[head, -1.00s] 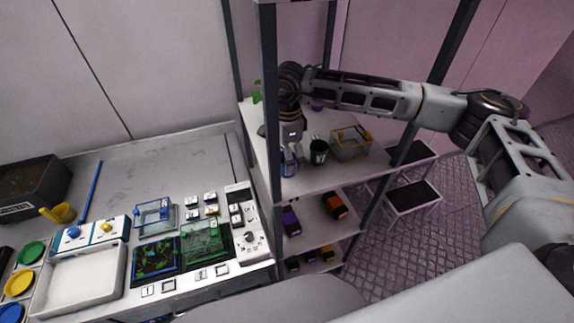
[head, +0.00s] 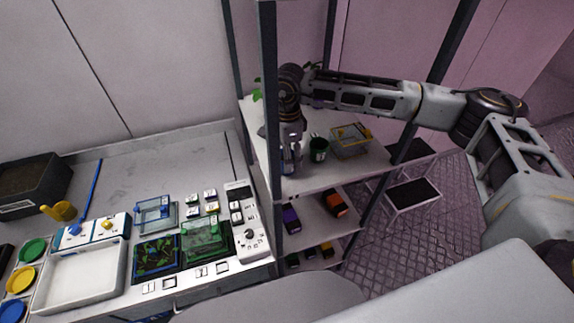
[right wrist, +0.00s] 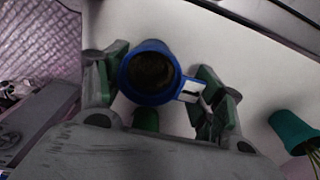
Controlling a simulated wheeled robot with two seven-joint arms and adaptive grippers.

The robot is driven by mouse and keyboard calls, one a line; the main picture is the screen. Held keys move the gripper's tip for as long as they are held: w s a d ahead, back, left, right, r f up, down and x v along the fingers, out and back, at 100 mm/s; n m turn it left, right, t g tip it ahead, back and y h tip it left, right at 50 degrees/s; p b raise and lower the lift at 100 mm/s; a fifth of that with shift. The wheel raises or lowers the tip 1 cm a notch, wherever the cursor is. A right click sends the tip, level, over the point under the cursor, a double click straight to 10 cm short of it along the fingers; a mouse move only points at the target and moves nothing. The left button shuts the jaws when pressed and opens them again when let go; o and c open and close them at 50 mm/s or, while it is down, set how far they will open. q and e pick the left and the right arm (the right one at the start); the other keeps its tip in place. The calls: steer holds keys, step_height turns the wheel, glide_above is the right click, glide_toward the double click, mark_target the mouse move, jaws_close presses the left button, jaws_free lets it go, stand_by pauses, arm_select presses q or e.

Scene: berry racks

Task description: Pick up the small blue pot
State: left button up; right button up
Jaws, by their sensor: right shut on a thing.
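The small blue pot (right wrist: 149,72) shows in the right wrist view, seen from above, with dark soil inside and a white tag on its right side. It sits between the two fingers of my right gripper (right wrist: 158,88), which is shut on it. In the head view my right gripper (head: 290,158) is over the front left of the upper rack shelf, behind the front post. There the pot is mostly hidden by the gripper and post. My left gripper is not in view.
A dark green pot (head: 319,150) stands just right of my gripper on the shelf (head: 345,172). A clear box with yellow trim (head: 351,142) is farther right. The rack's front post (head: 270,120) is close on the left. A workbench (head: 130,185) with trays lies left.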

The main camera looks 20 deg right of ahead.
steer(key=shift+r, duration=0.1)
step_height(320, 180, up, 10)
steer(key=b, duration=0.2)
stand_by(0.7)
stand_by(0.5)
